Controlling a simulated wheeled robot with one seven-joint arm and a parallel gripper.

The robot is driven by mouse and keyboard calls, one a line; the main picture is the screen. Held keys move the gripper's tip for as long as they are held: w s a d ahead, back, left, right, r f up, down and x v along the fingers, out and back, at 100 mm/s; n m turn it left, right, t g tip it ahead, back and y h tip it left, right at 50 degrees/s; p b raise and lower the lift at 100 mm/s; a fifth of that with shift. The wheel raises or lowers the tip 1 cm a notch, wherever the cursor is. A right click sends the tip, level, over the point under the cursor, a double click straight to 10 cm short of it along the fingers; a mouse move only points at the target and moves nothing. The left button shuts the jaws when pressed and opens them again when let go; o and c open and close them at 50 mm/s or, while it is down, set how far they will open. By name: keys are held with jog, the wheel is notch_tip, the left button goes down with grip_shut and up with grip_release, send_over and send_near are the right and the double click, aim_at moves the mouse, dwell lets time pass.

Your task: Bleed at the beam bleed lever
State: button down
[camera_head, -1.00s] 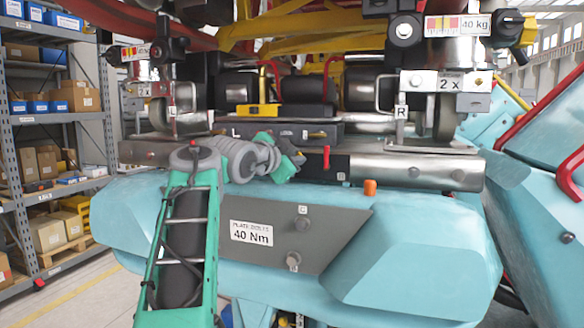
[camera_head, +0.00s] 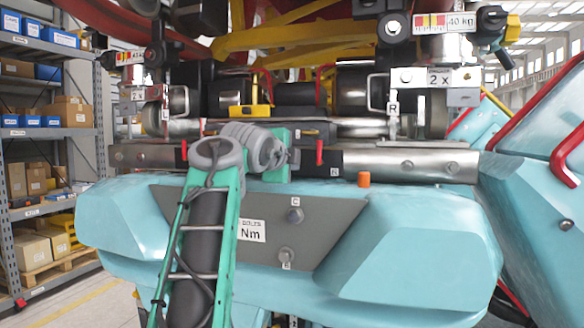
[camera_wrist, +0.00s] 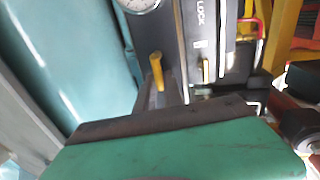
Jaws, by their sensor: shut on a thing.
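In the wrist view a yellow lever (camera_wrist: 156,68) stands up from a dark strip beside a pale blue panel. My gripper (camera_wrist: 160,98) has its dark fingers around the lever's lower part, shut on it; the yellow top sticks out above them. I cannot read a label naming this lever. In the head view my gripper (camera_head: 292,158) is at the front of the beam (camera_head: 410,166), largely hidden by my wrist. A red lever (camera_head: 320,152) stands just right of it, and another red lever (camera_head: 184,150) is to the left of my arm.
In the wrist view, a round gauge (camera_wrist: 140,3) is partly visible and a second yellowish handle (camera_wrist: 206,72) sits near a LOCK label. An orange cap (camera_head: 364,179) sits below the beam. A grey bolted plate (camera_head: 335,210) is below. Shelving (camera_head: 85,165) stands left.

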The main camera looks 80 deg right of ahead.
jog(key=shift+f, duration=0.1)
dwell(0.3)
jog(key=c, duration=1.5)
grip_release()
jog(key=b+v, duration=0.1)
jog(key=v, duration=0.7)
jog(key=shift+s, duration=0.1)
